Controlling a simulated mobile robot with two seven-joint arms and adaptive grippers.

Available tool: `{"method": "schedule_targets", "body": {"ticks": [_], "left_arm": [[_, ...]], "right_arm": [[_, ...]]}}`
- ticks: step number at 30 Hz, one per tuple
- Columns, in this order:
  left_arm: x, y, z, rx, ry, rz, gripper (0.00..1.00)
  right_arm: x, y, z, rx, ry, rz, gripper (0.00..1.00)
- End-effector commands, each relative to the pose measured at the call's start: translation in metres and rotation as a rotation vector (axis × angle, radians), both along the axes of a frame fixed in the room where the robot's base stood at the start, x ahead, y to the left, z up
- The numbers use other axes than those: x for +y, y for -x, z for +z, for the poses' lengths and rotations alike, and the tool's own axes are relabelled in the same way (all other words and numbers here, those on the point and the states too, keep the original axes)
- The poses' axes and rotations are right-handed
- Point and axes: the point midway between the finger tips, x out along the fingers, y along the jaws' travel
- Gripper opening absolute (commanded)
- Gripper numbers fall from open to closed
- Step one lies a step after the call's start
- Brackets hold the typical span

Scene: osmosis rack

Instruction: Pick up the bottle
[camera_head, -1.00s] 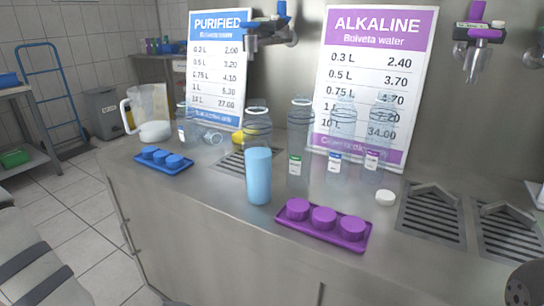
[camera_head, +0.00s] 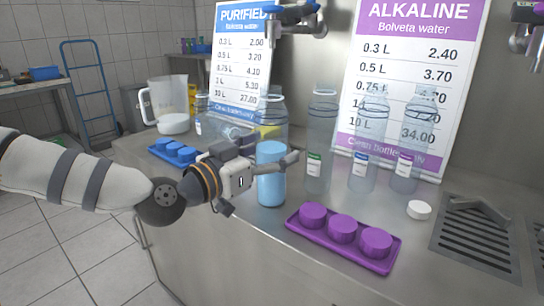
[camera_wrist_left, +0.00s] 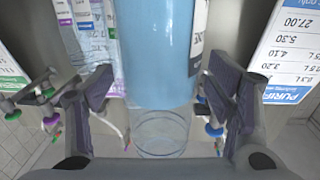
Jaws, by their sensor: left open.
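The bottle (camera_head: 271,180) stands upright near the front of the steel counter, with a light blue lower part and a clear upper part. My left gripper (camera_head: 262,184) is at its left side with its jaws open. In the left wrist view, the blue part of the bottle (camera_wrist_left: 158,50) fills the space between and beyond the two open fingers (camera_wrist_left: 158,100). A dark blue and white label shows on its side there. I cannot tell whether a finger touches it. My right gripper is out of view.
A purple tray with purple caps (camera_head: 294,221) lies close in front to the right. Several clear bottles (camera_head: 321,140) stand behind, before the Alkaline sign (camera_head: 388,25). A blue cap tray (camera_head: 158,153) and a jug (camera_head: 165,100) are left. A white cap (camera_head: 419,210) lies right.

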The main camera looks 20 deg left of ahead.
Motion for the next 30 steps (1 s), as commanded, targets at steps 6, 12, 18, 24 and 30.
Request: {"method": "schedule_targets", "body": {"ticks": [6, 12, 18, 24, 30], "left_arm": [[-0.002, -0.004, 0.001, 0.000, 0.001, 0.001, 0.74], [-0.002, -0.004, 0.001, 0.000, 0.001, 0.000, 0.38], [-0.002, -0.004, 0.002, -0.003, 0.001, 0.001, 0.02], [-0.002, -0.004, 0.005, -0.004, 0.001, 0.001, 0.02], [-0.002, -0.003, 0.042, -0.013, 0.000, 0.000, 0.02]], "right_arm": [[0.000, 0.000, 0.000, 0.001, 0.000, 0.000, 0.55], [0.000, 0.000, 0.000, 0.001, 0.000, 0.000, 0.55], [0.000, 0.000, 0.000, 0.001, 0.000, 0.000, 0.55], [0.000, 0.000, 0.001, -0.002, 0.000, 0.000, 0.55], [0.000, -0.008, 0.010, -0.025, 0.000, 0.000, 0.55]]}}
